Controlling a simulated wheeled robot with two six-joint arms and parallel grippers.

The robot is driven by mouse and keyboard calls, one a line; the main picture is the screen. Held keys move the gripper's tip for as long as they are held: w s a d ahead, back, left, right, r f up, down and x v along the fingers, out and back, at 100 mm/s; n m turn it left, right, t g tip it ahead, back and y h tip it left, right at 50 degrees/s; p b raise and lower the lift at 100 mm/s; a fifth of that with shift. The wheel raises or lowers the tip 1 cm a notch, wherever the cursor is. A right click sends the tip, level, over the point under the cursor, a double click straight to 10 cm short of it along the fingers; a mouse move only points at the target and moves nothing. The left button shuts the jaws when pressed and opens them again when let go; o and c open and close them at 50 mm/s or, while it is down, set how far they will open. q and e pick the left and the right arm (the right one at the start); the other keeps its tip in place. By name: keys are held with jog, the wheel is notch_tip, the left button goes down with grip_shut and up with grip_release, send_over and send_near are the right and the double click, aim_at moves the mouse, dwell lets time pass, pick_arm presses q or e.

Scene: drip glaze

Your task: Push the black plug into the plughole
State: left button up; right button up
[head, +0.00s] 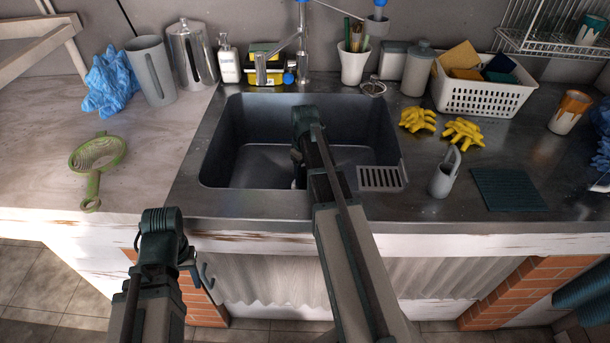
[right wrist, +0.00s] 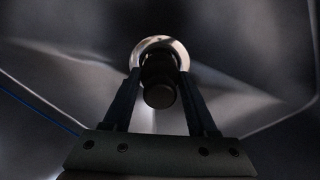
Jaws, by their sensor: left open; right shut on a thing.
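The black plug (right wrist: 159,94) is held between the two fingers of my right gripper (right wrist: 160,84), which is shut on it. The plughole (right wrist: 160,42) shows as a bright metal ring on the sink floor, just beyond the plug in the right wrist view. The plug overlaps the ring's lower middle; I cannot tell whether it touches or sits in the hole. In the head view the right arm reaches down into the sink (head: 238,172) and hides plug and plughole. My left gripper (head: 204,277) is open and empty, in front of the counter's front edge.
The sink has a tap (head: 303,45) behind it and a slotted drain plate (head: 382,178) at its right edge. Yellow gloves (head: 463,132), a grey jug (head: 445,175) and a white basket (head: 481,97) stand right. A green strainer (head: 98,152) lies left.

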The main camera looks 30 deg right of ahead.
jog(key=shift+f+b, duration=0.95)
jog(key=o, duration=1.3)
jog(key=shift+s+a+f, duration=0.1)
jog(key=shift+c, duration=0.2)
notch_tip(320, 180, up, 10)
jog(key=p, duration=0.9)
jog(key=shift+f+p, duration=0.1)
jog(key=shift+p, duration=0.25)
jog(key=s+a+r+n+p, duration=0.1)
jog(key=a+r+n+p, duration=0.4)
jog(key=a+r+p, duration=1.2)
jog(key=shift+r+n+p, duration=0.4)
jog(key=shift+r+p, duration=0.45)
